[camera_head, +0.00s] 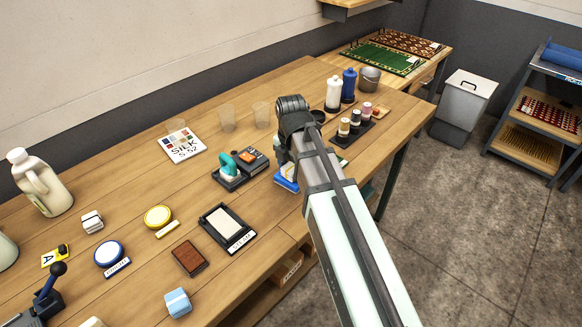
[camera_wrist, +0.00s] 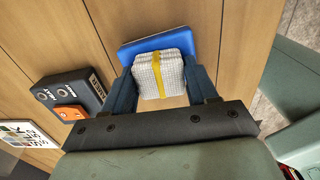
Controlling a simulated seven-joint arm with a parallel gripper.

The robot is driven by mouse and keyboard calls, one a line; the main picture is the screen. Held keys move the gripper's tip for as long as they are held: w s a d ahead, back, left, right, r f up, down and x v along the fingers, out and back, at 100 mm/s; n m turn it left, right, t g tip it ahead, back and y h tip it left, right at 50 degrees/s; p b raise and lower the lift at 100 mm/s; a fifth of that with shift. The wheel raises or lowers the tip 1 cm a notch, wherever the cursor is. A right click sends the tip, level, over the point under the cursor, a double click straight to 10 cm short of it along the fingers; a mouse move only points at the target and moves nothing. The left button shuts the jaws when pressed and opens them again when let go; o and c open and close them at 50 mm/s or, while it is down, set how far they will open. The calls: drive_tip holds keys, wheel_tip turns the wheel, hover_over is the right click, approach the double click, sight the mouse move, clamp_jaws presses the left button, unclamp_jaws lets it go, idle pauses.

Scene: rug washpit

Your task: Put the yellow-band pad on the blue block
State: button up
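The yellow-band pad (camera_wrist: 172,70) is a white checked pad with a yellow strip around it. My gripper (camera_wrist: 160,82) has a dark finger at each side of it, and both appear to touch it. The blue block (camera_wrist: 140,50) is a flat blue slab under the pad's far part in the wrist view. I cannot tell whether the pad rests on it or hangs just above. In the head view, the blue block (camera_head: 285,184) shows beside my arm near the table's front edge, with white of the pad just above it. My wrist hides much of both.
A black tray with a teal-handled tool (camera_head: 229,166) and a dark box with an orange button (camera_head: 253,159) stand left of my gripper. A rack of small bottles (camera_head: 352,128) stands to the right. A black-framed pad (camera_head: 226,227) lies to the front left.

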sight(291, 168)
drive_tip(key=o, duration=0.4)
wheel_tip(291, 168, up, 12)
drive_tip(key=shift+r, duration=0.15)
idle(0.7)
